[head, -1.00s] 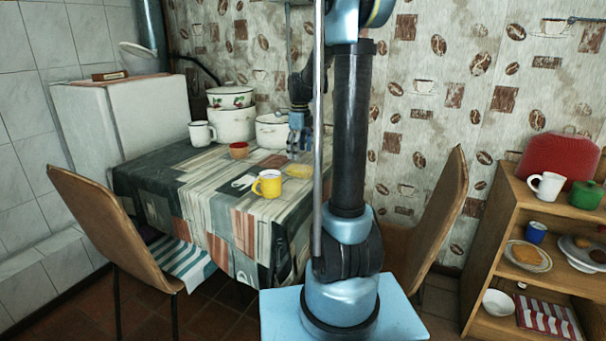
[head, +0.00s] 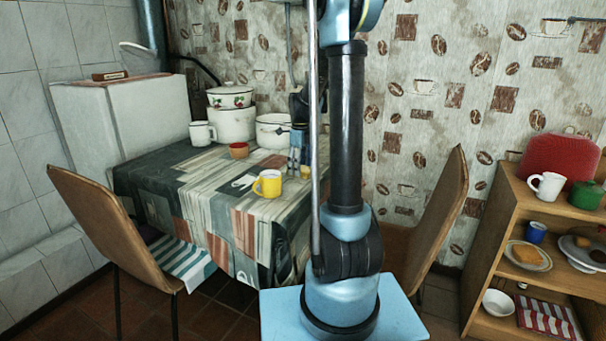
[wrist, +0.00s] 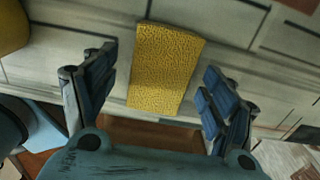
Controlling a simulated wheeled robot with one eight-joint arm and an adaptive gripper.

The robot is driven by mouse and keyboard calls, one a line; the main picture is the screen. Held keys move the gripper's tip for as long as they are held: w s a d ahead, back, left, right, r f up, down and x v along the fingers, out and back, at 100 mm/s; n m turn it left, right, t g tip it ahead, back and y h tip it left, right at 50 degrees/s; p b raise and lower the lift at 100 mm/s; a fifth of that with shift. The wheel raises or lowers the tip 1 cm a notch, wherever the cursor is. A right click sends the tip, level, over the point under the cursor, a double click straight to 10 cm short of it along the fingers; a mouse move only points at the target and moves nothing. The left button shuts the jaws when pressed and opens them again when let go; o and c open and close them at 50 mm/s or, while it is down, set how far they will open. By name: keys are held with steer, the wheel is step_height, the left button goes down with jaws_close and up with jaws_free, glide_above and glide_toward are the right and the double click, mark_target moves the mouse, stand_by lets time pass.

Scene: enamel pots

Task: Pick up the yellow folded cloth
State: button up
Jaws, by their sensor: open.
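The yellow folded cloth (wrist: 165,68) lies flat on the patterned tablecloth in the wrist view, a small textured yellow rectangle, slightly tilted. My gripper (wrist: 160,66) is open, with one blue finger to the left of the cloth and one to the right, both apart from it. In the head view my gripper (head: 299,160) is low over the right part of the table and blocks most or all of the cloth from sight. I cannot tell the exact height of the fingertips above the tablecloth.
The table's (head: 196,190) front middle is mostly clear.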

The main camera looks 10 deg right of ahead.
steer(key=c, duration=1.2)
steer(key=shift+o, duration=0.2)
steer(key=shift+r, duration=0.1)
